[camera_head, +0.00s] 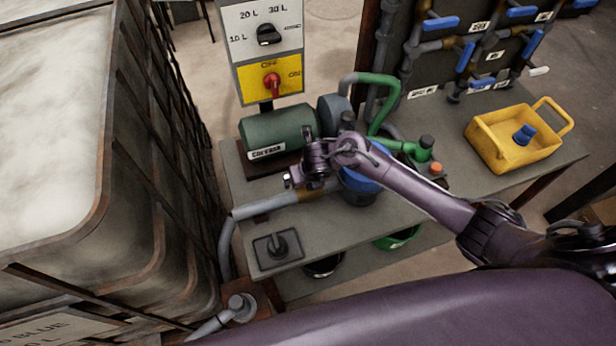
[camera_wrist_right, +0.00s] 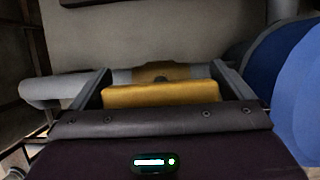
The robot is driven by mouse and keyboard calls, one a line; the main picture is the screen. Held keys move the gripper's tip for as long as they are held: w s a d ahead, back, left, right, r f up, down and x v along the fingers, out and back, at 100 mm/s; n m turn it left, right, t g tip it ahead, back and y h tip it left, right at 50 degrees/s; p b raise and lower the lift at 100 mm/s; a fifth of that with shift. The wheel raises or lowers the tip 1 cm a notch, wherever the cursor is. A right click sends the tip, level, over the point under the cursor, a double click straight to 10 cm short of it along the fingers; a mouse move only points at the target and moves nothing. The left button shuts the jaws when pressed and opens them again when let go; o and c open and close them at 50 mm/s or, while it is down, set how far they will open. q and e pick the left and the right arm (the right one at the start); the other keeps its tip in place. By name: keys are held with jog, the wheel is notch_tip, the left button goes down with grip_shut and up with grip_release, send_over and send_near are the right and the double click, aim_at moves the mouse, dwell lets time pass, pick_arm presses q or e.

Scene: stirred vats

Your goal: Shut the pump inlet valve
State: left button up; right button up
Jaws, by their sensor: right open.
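A grey inlet pipe (camera_head: 270,203) runs along the bench to the green pump (camera_head: 280,132), with a brass valve body (camera_head: 318,190) in it, partly hidden by my right gripper (camera_head: 297,180). In the right wrist view the brass body (camera_wrist_right: 158,72) sits on the grey pipe (camera_wrist_right: 55,86). A yellow handle (camera_wrist_right: 162,94) lies crosswise between the two fingers of my right gripper (camera_wrist_right: 160,82). The fingers are apart, one at each end of the handle; I cannot tell whether they touch it. My left gripper is not in view.
A large caged tank (camera_head: 60,130) stands left of the bench (camera_head: 345,233). A switch box (camera_head: 268,80) rises behind the pump. A yellow tray (camera_head: 510,140) sits at the right.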

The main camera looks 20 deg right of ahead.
jog(key=c, duration=0.6)
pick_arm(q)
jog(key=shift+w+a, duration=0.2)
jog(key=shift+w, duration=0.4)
pick_arm(e)
jog(key=shift+c, duration=0.5)
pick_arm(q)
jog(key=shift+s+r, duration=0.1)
